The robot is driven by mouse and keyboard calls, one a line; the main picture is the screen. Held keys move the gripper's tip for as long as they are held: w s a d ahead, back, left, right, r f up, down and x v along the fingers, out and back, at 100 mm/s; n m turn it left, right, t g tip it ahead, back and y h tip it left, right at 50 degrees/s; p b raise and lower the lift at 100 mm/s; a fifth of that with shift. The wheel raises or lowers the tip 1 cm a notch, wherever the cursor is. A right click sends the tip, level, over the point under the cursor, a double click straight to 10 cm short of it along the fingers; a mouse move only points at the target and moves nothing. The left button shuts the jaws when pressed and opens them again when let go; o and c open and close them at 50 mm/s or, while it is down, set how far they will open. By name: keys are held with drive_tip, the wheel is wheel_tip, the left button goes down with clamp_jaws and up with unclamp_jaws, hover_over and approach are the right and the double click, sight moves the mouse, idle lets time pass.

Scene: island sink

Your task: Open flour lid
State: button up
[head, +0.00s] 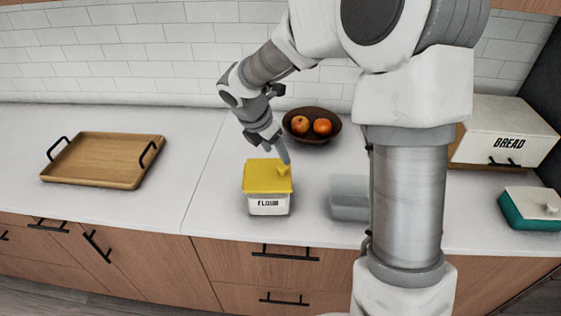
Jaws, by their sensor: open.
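The flour container (268,205) stands upright on the white counter. It has a pale body with a "FLOUR" label and a yellow lid (260,174) that sits on top. A small yellow knob (283,169) rises near the lid's right side. My gripper (282,158) points down just above and behind the lid, close to the knob. I cannot tell whether a fingertip touches the knob. My gripper is open, and nothing shows held in it.
A wooden tray (85,178) lies at left. A brown bowl (312,137) with two orange fruits stands behind the container. A grey translucent object (348,197), a bread box (490,140) and a teal container (525,222) are to the right. Counter left of the flour is clear.

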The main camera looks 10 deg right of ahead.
sight(283, 165)
drive_tip(key=x, duration=0.5)
drive_tip(key=shift+d+f, duration=0.1)
drive_tip(key=shift+f, duration=0.05)
clamp_jaws()
idle(1.3)
